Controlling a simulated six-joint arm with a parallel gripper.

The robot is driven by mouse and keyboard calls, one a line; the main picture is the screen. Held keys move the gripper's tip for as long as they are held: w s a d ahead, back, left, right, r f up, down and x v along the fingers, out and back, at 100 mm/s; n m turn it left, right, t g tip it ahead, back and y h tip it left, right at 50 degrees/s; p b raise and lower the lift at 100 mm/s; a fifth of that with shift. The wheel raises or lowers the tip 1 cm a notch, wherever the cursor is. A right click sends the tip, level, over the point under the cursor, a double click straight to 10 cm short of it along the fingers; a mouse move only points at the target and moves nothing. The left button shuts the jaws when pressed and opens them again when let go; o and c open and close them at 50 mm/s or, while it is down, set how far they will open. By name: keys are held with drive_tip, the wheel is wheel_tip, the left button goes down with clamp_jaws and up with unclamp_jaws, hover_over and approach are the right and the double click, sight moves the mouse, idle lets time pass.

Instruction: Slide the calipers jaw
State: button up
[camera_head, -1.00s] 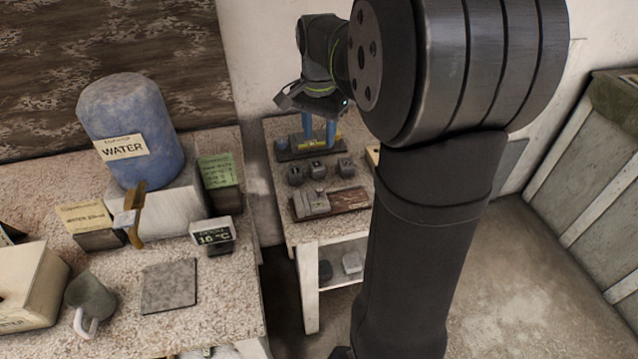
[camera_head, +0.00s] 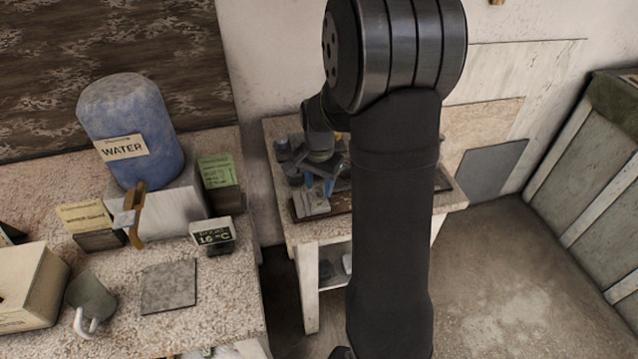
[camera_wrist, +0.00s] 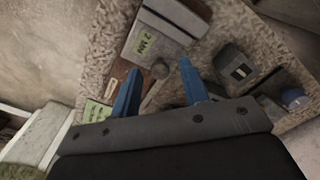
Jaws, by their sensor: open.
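The calipers (camera_head: 312,207) look like a grey block device on a dark wooden board (camera_head: 340,203) on the small side table. In the wrist view a grey block with a green "2 MM" label (camera_wrist: 148,42) and a small round knob (camera_wrist: 160,68) appear to belong to them. My gripper (camera_head: 319,190) is low over the calipers in the head view, and its fingers hide part of them. In the wrist view my gripper (camera_wrist: 160,77) has its two blue fingers apart, with the knob just beyond and between the tips. I cannot tell whether the fingers touch anything.
A second green label (camera_wrist: 95,111) lies left. The neighbouring bench holds a blue water jug (camera_head: 135,125), a temperature display (camera_head: 212,235) and a mug (camera_head: 90,300).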

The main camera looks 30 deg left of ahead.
drive_tip(key=shift+c, duration=0.2)
clamp_jaws()
drive_tip(key=shift+w+d, duration=1.9)
drive_tip(key=shift+o, duration=0.2)
unclamp_jaws()
wheel_tip(320, 180, up, 17)
drive_tip(key=shift+r, duration=0.2)
drive_tip(key=shift+f, duration=0.1)
